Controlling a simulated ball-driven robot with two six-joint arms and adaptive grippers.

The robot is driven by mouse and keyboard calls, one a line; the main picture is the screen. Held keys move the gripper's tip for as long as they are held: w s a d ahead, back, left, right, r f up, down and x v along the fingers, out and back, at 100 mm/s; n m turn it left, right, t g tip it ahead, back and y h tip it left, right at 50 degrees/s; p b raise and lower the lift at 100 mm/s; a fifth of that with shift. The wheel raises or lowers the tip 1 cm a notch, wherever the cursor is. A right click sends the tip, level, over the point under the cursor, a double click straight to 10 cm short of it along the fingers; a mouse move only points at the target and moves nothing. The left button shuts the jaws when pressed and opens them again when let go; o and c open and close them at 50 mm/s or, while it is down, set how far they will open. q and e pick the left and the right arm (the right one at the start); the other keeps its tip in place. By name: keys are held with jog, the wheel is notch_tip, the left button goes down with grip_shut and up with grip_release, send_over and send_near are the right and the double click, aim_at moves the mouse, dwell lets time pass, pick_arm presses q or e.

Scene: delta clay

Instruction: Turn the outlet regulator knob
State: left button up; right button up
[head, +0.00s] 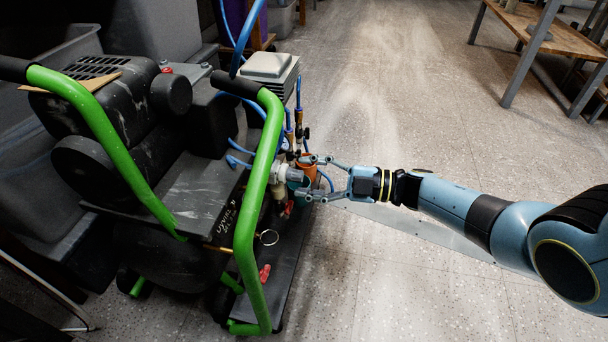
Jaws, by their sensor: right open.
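My right gripper (313,177) comes in from the right and points left at the fittings on the side of a green-framed compressor (176,190). Its fingers are spread open, one on the far side and one on the near side of a small cluster of parts. The cluster has an orange part (308,165), a teal part (298,184) and a pale round fitting (280,172). I cannot tell for sure which of these is the outlet regulator knob, nor whether a finger touches it. My left gripper is out of view.
The compressor's green handle (258,190) rises just left of the fittings. Blue hoses (244,42) run above and around them. Red levers (265,273) sit lower down. A wooden-topped table (550,32) stands at the far right. The floor between is clear.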

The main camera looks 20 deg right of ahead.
jog(key=v, duration=1)
jog(key=shift+d, duration=0.3)
jog(key=shift+s, duration=0.2)
